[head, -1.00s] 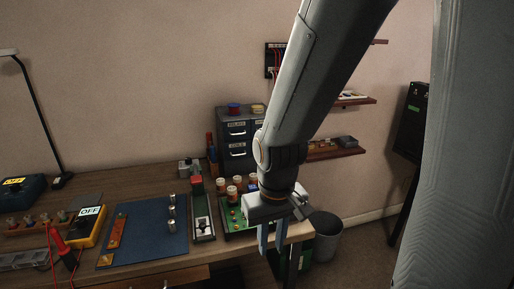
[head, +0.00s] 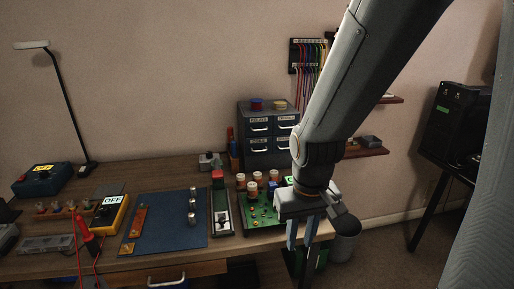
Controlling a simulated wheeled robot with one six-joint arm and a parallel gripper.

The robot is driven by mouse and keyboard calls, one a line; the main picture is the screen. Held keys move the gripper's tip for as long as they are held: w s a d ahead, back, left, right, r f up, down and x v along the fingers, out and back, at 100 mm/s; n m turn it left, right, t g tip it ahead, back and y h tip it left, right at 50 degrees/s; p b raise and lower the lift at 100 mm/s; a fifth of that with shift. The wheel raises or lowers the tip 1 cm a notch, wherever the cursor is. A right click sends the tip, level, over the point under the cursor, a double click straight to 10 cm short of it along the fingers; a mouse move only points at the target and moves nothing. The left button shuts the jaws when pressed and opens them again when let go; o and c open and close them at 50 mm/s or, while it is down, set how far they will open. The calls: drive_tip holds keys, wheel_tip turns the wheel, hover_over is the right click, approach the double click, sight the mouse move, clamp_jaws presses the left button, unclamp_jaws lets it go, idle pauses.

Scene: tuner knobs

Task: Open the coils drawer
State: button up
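The dark drawer cabinet (head: 241,125) stands at the back of the workbench, with labelled drawers and pale handles. The coils drawer (head: 259,144) appears to be the lower left one, under the relays drawer (head: 260,123); its label is small, and it looks shut. My gripper (head: 302,238) points down over the bench's right front edge, in front of and to the right of the cabinet. Its two blue-grey fingers are apart with nothing visible between them. My arm hides part of the cabinet's right side.
A green circuit board (head: 262,215) with several brown-orange cylinders lies between my gripper and the cabinet. A red-topped device (head: 221,205) and a blue mat (head: 165,222) lie to its left. A bin (head: 346,243) stands right of the bench.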

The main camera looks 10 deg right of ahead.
drive_tip(key=w+d+m+t, duration=0.2)
drive_tip(key=w, duration=0.5)
drive_tip(key=w+d+f+m+t, duration=0.1)
drive_tip(key=w+m+t, duration=0.1)
drive_tip(key=w, duration=0.5)
drive_tip(key=w+d+m+t, duration=0.2)
drive_tip(key=w, duration=0.6)
drive_tip(key=shift+d+f+m+t+b, duration=0.3)
drive_tip(key=shift+f+m+b, duration=0.1)
drive_tip(key=w+m+t+y, duration=0.1)
drive_tip(key=w+m+t, duration=0.2)
drive_tip(key=w, duration=0.4)
drive_tip(key=m+t+y, duration=0.4)
drive_tip(key=m+y, duration=0.1)
approach(255, 139)
wheel_tip(255, 139, down, 4)
drive_tip(key=s+d, duration=0.2)
drive_tip(key=s, duration=0.1)
drive_tip(key=x, duration=0.7)
drive_tip(key=shift+w+a+p, duration=0.2)
drive_tip(key=shift+w+p, duration=0.1)
drive_tip(key=shift+w, duration=0.05)
drive_tip(key=shift+f, duration=0.1)
clamp_jaws()
